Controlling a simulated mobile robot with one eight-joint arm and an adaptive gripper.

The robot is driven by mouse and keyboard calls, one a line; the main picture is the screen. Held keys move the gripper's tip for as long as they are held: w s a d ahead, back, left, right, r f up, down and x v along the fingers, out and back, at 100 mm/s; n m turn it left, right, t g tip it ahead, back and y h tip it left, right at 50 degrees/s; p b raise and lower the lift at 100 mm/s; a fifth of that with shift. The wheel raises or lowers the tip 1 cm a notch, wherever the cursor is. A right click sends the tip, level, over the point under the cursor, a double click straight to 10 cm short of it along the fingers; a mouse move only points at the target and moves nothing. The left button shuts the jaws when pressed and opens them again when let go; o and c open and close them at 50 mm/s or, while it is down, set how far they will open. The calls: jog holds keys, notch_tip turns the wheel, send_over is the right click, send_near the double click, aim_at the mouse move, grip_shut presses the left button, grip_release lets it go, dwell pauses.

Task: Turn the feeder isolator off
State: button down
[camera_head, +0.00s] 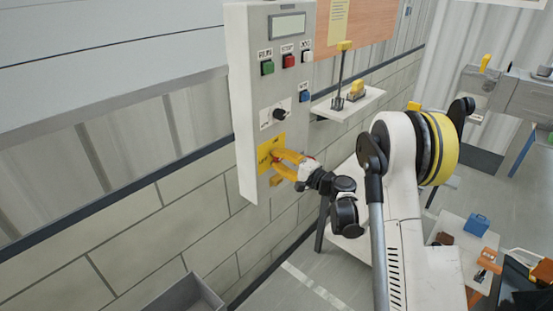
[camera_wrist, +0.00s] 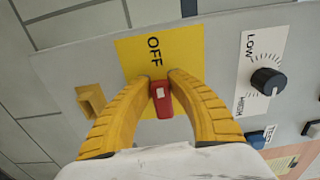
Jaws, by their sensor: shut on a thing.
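The feeder isolator is a red handle (camera_wrist: 162,104) with a white mark, on a yellow plate (camera_wrist: 130,52) marked OFF. My gripper (camera_wrist: 160,79) has its two yellow fingers closed on either side of the handle. In the wrist view the handle's long axis runs up and down the picture, roughly toward the word OFF. Any other marking on the plate is hidden behind my fingers. In the head view the yellow plate (camera_head: 264,149) sits low on the grey control panel (camera_head: 243,70), with my gripper (camera_head: 273,158) against it; the handle is mostly hidden there.
Above the plate are a black LOW-HIGH knob (camera_wrist: 268,81), a blue button (camera_head: 304,96), a green button (camera_head: 267,67) and a red button (camera_head: 288,61). A yellow block (camera_wrist: 91,100) sticks out beside the plate. A wall shelf (camera_head: 348,104) is right of the panel.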

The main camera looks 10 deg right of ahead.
jog(key=c, duration=1.2)
grip_release()
jog(key=shift+c, duration=0.2)
jog(key=v, duration=1.2)
